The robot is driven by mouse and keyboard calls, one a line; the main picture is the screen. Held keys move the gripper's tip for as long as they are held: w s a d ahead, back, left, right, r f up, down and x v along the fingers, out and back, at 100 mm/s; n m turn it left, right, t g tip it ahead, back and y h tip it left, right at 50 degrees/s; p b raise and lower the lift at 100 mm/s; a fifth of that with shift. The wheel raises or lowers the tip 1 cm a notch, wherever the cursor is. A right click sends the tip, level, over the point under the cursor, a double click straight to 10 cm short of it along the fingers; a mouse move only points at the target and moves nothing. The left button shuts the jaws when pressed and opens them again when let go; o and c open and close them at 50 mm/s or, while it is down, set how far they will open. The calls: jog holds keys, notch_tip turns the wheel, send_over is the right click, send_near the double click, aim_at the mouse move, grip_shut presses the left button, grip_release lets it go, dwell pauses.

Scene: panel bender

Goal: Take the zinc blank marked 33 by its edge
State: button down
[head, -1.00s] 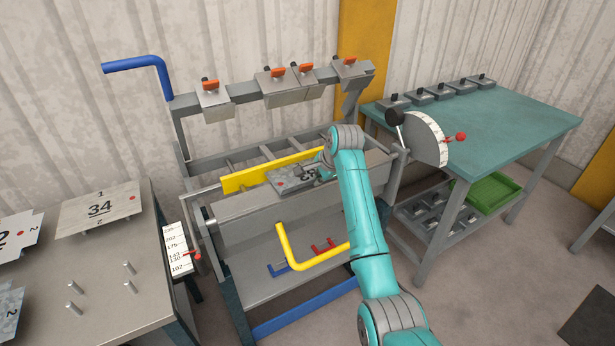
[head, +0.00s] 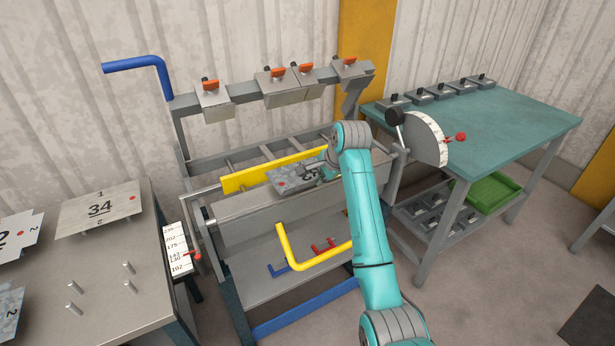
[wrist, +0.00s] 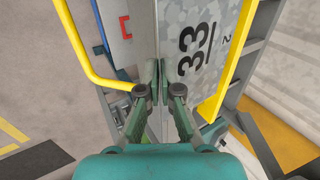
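The zinc blank marked 33 (head: 284,178) is a mottled grey sheet with a red dot. It lies on the bender's bed beside the yellow bar. In the wrist view its face (wrist: 196,66) with a black 33 fills the upper middle. My gripper (wrist: 157,68) is at the blank's near left corner in the wrist view, its fingertips close together. Whether the sheet's edge is between them is not clear. In the head view my gripper (head: 325,172) is at the blank's right end, partly hidden by my arm.
Yellow bars (head: 272,170) run close beside the blank; one shows left of my gripper in the wrist view (wrist: 82,52). Clamps with orange handles (head: 278,73) hang above. A plate marked 34 (head: 72,213) is on the left table. The teal table (head: 500,125) is right.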

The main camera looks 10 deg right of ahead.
jog(key=shift+s+r, duration=0.2)
jog(key=shift+s, duration=0.7)
jog(key=shift+s+r, duration=0.2)
jog(key=shift+s, duration=0.7)
